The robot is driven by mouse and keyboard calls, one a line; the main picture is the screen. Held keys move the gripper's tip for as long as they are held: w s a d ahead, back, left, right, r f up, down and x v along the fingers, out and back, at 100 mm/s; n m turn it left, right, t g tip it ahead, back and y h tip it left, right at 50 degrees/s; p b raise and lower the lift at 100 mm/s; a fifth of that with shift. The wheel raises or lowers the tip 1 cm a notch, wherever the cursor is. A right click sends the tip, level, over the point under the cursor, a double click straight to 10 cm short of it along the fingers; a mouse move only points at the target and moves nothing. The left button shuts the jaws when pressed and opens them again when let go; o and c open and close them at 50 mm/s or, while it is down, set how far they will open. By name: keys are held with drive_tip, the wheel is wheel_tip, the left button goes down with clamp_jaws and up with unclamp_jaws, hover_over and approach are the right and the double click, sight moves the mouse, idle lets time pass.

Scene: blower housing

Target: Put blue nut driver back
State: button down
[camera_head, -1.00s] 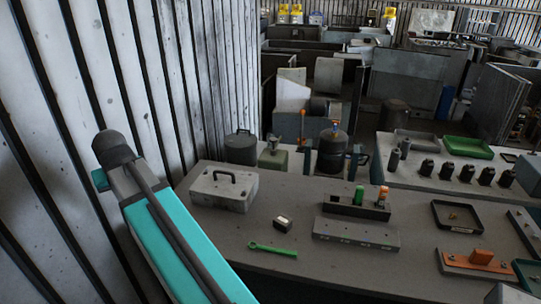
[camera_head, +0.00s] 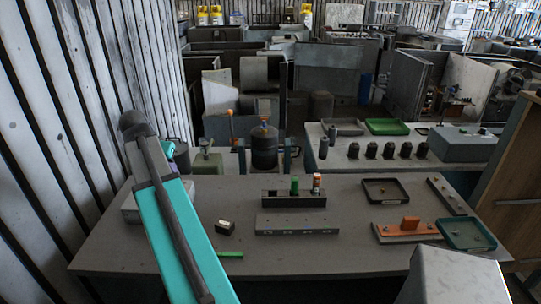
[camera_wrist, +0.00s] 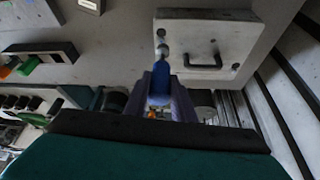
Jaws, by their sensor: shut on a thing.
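In the wrist view my gripper (camera_wrist: 162,90) is shut on the blue nut driver (camera_wrist: 160,80). Its blue handle sits between the purple fingers, and its pale shaft points away from them, overlapping the edge of the light box in the picture. In the head view my arm hides the driver. The dark tool rack (camera_head: 275,202) stands on the bench, holding a green-handled driver (camera_head: 295,186) and an orange-handled one (camera_head: 317,183) toward its right. The rack also shows at the left of the wrist view (camera_wrist: 62,48), apart from my gripper.
The light box with a handle (camera_wrist: 238,32) lies on the bench (camera_head: 330,255), mostly behind my arm in the head view. A small black-and-white item (camera_head: 225,228) and green wrench (camera_head: 231,254) are nearby. Trays (camera_head: 387,191) lie right.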

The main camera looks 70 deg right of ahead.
drive_tip(key=s+d+m+g, duration=0.2)
drive_tip(key=s+d+m, duration=0.3)
drive_tip(key=s+d, duration=0.5)
drive_tip(key=s+d+r+m+g+y, duration=0.1)
drive_tip(key=s+d+m+g, duration=0.1)
drive_tip(key=s+d+m, duration=0.4)
drive_tip(key=s+d, duration=0.5)
drive_tip(key=s, duration=0.8)
drive_tip(key=shift+s+d+m+g, duration=0.2)
drive_tip(key=shift+m+g, duration=0.1)
drive_tip(key=shift+g, duration=0.1)
drive_tip(key=shift+f, duration=0.1)
wheel_tip(320, 180, down, 8)
drive_tip(key=b, duration=0.4)
drive_tip(key=shift+w+a+f+b, duration=0.1)
drive_tip(key=shift+f+b, duration=1.25)
drive_tip(key=shift+f, duration=1.5)
idle(1.0)
